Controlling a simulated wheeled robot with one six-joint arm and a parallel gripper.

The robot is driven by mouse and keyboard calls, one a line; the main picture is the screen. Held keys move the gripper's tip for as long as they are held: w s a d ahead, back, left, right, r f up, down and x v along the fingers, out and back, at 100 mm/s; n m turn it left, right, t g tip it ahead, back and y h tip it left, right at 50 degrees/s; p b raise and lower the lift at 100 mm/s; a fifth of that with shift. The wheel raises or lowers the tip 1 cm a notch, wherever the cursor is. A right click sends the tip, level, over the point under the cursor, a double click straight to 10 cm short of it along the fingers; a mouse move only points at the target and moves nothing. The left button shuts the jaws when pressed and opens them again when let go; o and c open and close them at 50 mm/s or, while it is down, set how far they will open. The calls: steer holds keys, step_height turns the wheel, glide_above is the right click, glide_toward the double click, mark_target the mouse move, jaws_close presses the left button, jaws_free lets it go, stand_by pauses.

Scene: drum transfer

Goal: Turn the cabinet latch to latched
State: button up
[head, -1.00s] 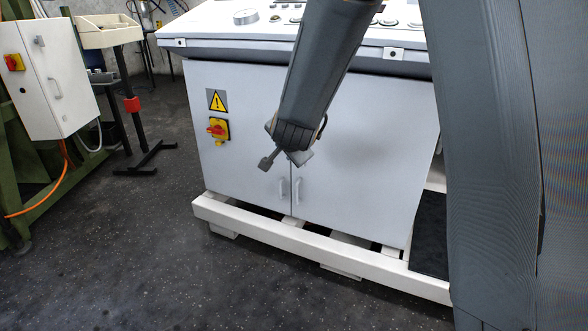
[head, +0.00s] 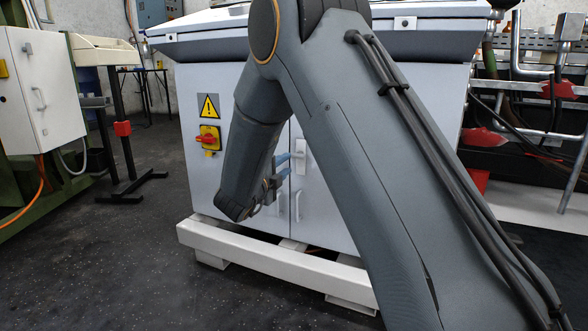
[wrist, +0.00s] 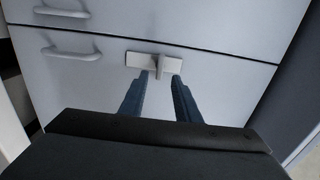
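The white cabinet (head: 330,235) has two front doors. Its latch (head: 300,158) sits high by the seam between them, and shows in the wrist view (wrist: 140,60) as a pale plate with a short raised lever. My gripper (head: 286,167) is at the left of the latch in the head view. In the wrist view my gripper (wrist: 161,77) has its two blue fingers apart, with the lever just ahead of the gap between their tips. I cannot tell whether they touch it. The latch's turned position is unclear.
Two door handles (wrist: 70,51) lie below the latch. A white base rail (head: 250,250) runs along the floor in front. The floor at front left is clear.

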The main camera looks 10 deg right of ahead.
mark_target(296, 157)
steer(key=b+x, duration=0.3)
steer(key=x, duration=0.4)
steer(key=shift+w+d, duration=0.25)
steer(key=shift+w, duration=0.05)
jaws_close()
